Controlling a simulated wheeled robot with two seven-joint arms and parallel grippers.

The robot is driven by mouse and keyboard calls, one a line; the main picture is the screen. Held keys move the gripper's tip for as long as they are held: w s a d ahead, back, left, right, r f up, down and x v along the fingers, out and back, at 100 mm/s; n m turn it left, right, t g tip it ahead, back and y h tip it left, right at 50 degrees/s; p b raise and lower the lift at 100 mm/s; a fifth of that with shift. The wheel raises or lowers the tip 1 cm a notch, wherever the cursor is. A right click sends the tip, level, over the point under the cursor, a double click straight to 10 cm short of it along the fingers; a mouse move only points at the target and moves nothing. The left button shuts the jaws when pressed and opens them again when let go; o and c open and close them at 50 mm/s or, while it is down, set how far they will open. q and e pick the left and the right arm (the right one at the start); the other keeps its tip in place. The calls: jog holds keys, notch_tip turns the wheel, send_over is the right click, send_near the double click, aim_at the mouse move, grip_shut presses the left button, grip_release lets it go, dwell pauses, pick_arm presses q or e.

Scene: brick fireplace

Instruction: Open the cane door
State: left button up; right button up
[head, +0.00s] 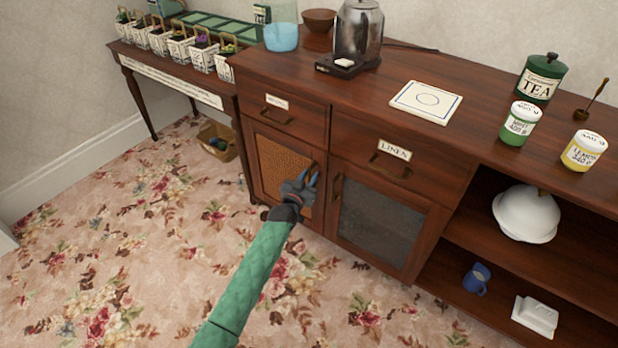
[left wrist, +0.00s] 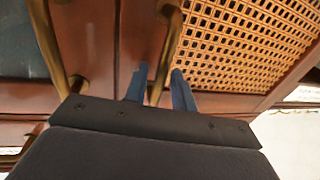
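The cane door (head: 275,160) is the left lower door of the dark wooden sideboard, with a woven tan panel; it looks shut. Its brass handle is on its right side. In the left wrist view the cane panel (left wrist: 240,40) fills the upper right, and the brass handle (left wrist: 168,40) runs down between my fingers. My left gripper (head: 312,180) is at the handle in the head view, and its blue fingers (left wrist: 159,85) stand apart on either side of it. Whether they touch the handle is unclear. My right gripper is out of view.
A grey-panelled door (head: 378,228) with its own brass handle (head: 337,192) is just to the right. Drawers sit above, the LINEN one (head: 390,165) with a handle. Open shelves are at the right. The floral carpet (head: 130,230) in front is clear; a basket (head: 217,142) stands left.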

pick_arm(q)
grip_shut()
dwell(0.4)
